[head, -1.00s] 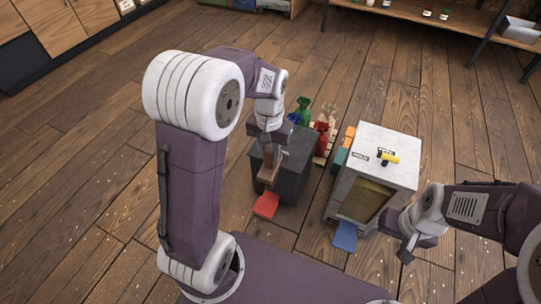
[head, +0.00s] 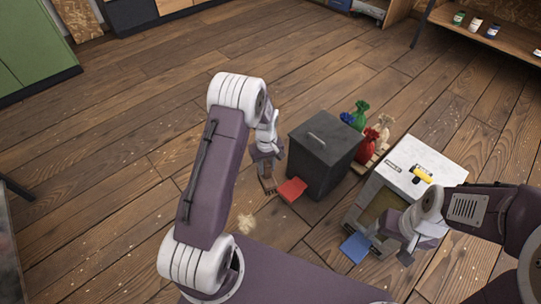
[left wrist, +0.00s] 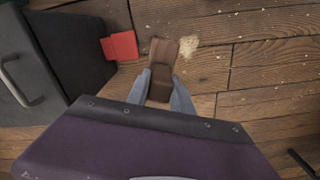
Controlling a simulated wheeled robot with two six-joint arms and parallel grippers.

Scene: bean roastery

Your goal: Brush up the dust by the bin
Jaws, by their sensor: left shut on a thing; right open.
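A brown brush (left wrist: 161,58) is held between the fingers of my left gripper (left wrist: 161,86), which is shut on its handle. In the head view the brush (head: 268,184) hangs from my left gripper (head: 267,166) just left of the dark grey bin (head: 322,150). A pale tan patch of dust (head: 246,223) lies on the floor nearer to me. In the left wrist view the dust (left wrist: 189,48) shows right beside the brush's far end. I cannot tell whether the bristles touch the floor. My right gripper (head: 407,254) is open beside the white cabinet, apparently empty.
A red flat piece (head: 292,189) juts from the bin's foot, close to the brush. A white cabinet (head: 405,165) with a blue flat piece (head: 356,248) stands to the right. Coloured sacks (head: 371,139) stand behind the bin. The wooden floor to the left is clear.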

